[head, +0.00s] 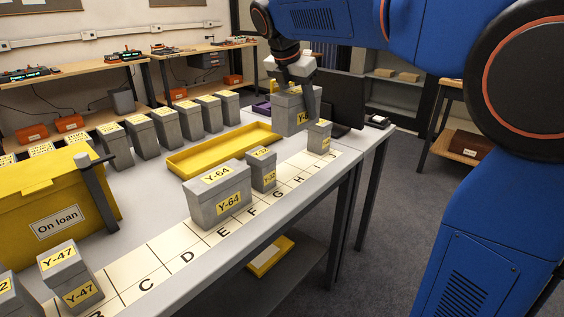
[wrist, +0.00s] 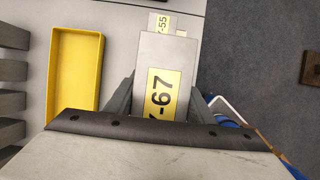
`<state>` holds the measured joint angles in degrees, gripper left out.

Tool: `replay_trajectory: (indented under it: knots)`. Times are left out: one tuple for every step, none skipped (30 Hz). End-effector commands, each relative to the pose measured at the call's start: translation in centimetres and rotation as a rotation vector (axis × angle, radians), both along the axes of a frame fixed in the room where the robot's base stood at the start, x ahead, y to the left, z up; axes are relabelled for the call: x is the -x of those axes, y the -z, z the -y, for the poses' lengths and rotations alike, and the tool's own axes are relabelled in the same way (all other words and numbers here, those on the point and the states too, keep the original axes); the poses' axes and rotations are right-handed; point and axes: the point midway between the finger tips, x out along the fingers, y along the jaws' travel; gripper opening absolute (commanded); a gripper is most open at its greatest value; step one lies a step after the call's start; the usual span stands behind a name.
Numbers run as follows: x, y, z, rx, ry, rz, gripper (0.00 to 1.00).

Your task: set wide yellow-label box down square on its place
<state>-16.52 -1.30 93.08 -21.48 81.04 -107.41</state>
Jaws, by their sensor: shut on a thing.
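My gripper (head: 298,88) is shut on a grey box (head: 291,112) with a yellow label and holds it above the table, towards the far end of the lettered strip (head: 160,256). In the wrist view the box's label (wrist: 163,93) ends in "-67", and my gripper (wrist: 158,104) has a finger on either side. The box looks upright in the head view. The strip cells near H and I look bare in front of it. Its underside is hidden, so I cannot tell the exact cell below it.
Box Y-64 (head: 206,195) and a narrower box (head: 262,171) stand near E to G. A small box (head: 319,137) stands near the far end; the wrist view shows a box labelled "-55" (wrist: 158,22). A yellow tray (head: 190,158) lies behind. Box Y-47 (head: 62,262) stands near.

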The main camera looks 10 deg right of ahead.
Motion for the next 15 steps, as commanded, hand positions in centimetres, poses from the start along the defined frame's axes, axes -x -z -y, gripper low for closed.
replay_trajectory:
  knots:
    - [0.1, 0.7, 0.0, 0.000, -0.001, 0.000, 0.11]
    - [0.1, 1.1, 0.0, 0.000, -0.001, 0.000, 0.11]
    - [0.1, 1.6, 0.0, 0.000, -0.001, 0.000, 0.11]
    - [0.1, 1.9, 0.0, 0.000, -0.001, 0.000, 0.11]
    - [0.1, 2.2, 0.0, 0.000, -0.001, 0.000, 0.11]
    - [0.1, 2.6, 0.0, 0.000, 0.000, 0.000, 0.11]
    - [0.2, 2.9, 0.0, -0.001, 0.000, -0.001, 0.11]
    - [0.1, 3.3, 0.0, -0.001, 0.000, -0.001, 0.11]
    - [0.1, 3.7, 0.0, -0.001, 0.000, 0.001, 0.11]
    - [0.1, 4.2, 0.0, -0.001, 0.000, -0.001, 0.11]
    - [0.2, 4.7, 0.0, 0.000, -0.001, -0.002, 0.11]
    - [0.2, 5.3, 0.0, -0.001, -0.001, -0.001, 0.11]
    - [0.2, 5.9, 0.0, 0.000, -0.002, -0.001, 0.11]
    - [0.2, 6.4, 0.0, 0.000, -0.001, -0.002, 0.11]
    - [0.1, 7.0, 0.0, -0.001, -0.001, -0.001, 0.11]
